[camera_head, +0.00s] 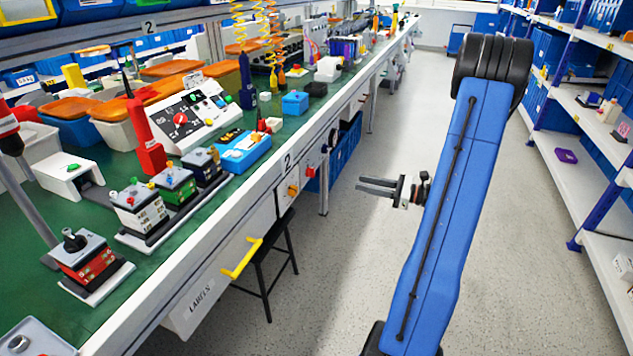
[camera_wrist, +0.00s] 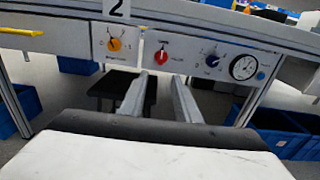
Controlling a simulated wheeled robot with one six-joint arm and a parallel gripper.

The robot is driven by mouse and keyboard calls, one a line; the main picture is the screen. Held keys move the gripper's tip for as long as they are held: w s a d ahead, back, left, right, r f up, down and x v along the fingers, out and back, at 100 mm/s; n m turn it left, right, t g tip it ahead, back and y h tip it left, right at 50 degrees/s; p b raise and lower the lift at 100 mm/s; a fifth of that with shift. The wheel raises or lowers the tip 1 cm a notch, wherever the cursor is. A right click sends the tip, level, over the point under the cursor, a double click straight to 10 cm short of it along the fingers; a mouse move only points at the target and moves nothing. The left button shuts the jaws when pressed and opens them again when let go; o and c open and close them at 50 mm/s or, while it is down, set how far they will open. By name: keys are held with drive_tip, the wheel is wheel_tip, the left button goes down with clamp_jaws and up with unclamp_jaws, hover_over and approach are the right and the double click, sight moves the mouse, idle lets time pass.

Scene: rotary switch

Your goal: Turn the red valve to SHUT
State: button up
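The red valve (camera_wrist: 161,55) is a small red knob on a white front panel under the bench edge, near the middle of the wrist view. Small red lettering is above it and to its right, too small to read surely. Its handle looks roughly upright. In the head view it is a small red spot (camera_head: 310,172) on the bench front. My gripper (camera_head: 361,185) is over the aisle, pointing left at the bench front, apart from the panel. In the wrist view the fingers (camera_wrist: 160,76) are spread with nothing between them, just below the red valve.
An orange knob (camera_wrist: 115,44) sits left of the red valve; a dark blue knob (camera_wrist: 212,58) and a round gauge (camera_wrist: 243,67) sit right. A yellow drawer handle (camera_head: 241,258) juts from the bench. A black stool (camera_head: 265,275) stands below. The aisle floor (camera_head: 330,270) is clear.

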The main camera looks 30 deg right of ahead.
sight(311, 171)
drive_tip(key=x, duration=1.7)
drive_tip(key=shift+w+d, duration=0.15)
drive_tip(key=shift+d, duration=0.05)
drive_tip(key=shift+f, duration=0.15)
clamp_jaws()
